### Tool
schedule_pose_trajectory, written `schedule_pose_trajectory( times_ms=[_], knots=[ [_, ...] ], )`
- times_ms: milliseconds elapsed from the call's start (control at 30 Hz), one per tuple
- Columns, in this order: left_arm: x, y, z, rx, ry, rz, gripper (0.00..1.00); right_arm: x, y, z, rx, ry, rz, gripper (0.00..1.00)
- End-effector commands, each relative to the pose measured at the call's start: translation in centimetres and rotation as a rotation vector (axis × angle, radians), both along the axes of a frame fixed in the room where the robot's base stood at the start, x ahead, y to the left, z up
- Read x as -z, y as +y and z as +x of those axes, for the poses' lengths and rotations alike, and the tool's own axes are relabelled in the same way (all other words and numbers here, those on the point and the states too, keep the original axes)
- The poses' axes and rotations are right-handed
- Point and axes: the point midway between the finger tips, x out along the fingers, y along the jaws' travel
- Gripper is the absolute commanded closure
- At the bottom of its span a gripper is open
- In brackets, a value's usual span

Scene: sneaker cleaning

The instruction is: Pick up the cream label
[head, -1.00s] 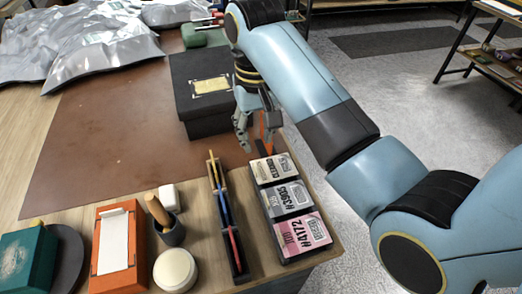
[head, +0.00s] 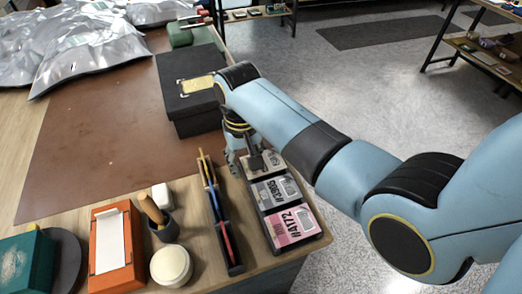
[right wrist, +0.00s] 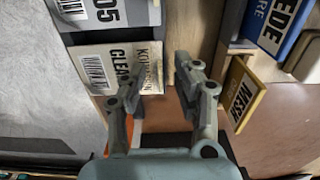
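The cream label (head: 270,162) lies in the far compartment of the black label tray (head: 320,236), beyond a grey label (head: 276,190) and a pink label (head: 292,226). My right gripper (head: 246,163) is low at the cream label's far left side and partly covers it. In the right wrist view, the cream label (right wrist: 110,62) shows dark lettering. The fingers of my right gripper (right wrist: 158,75) are apart, with nothing clearly between them. One finger overlaps the label's edge and the other is off it; I cannot tell whether they touch. My left gripper is not in view.
A narrow black holder (head: 234,258) with coloured sticks stands just left of the label tray. A black box (head: 190,100) is behind my gripper. A white jar (head: 171,266), a cup (head: 165,229) and an orange box (head: 116,249) stand further left. The brown mat's middle is clear.

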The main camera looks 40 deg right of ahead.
Motion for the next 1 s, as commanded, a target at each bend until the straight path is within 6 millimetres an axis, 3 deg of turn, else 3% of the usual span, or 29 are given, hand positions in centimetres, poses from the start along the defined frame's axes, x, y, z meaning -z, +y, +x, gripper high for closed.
schedule_pose_trajectory(
  times_ms=[67, 300, 767, 1000],
  knots=[
    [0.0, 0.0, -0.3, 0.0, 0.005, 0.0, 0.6, 0.0, 0.0, 0.0, 0.0, 0.0, 0.0, 0.71],
    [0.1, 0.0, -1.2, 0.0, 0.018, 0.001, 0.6, 0.0, 0.0, 0.0, 0.0, 0.0, 0.0, 1.0],
    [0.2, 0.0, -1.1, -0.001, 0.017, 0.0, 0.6, -0.2, 0.0, 0.0, 0.0, 0.0, 0.0, 1.0],
    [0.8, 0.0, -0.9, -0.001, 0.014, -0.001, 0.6, -2.9, 0.0, 0.1, 0.001, -0.004, 0.001, 1.0]
  ],
)
